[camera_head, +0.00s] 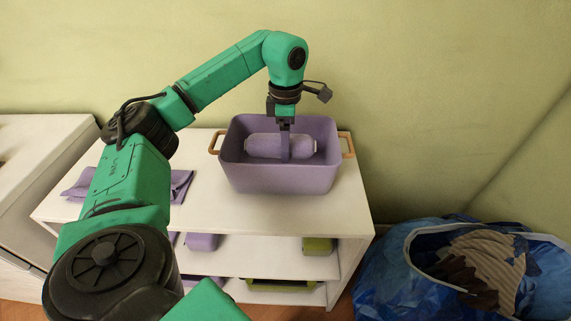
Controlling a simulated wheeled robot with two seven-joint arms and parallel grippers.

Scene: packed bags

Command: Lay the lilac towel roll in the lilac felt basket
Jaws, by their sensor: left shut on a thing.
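The lilac felt basket (277,180) stands on the white shelf unit's top, with a wooden handle at each end. The lilac towel roll (262,146) lies crosswise inside the basket, level as far as I can see; its underside is hidden by the front wall. My left gripper (285,127) points straight down over the basket and is shut on a lilac upright strip at the roll's middle. I cannot tell whether the roll touches the basket floor. My right gripper is out of view.
Folded lilac cloth (180,186) lies on the white shelf unit (230,215) left of the basket. Lilac and green rolls sit on the lower shelves. A blue bag (395,275) with striped cloth stands at right. The top in front of the basket is clear.

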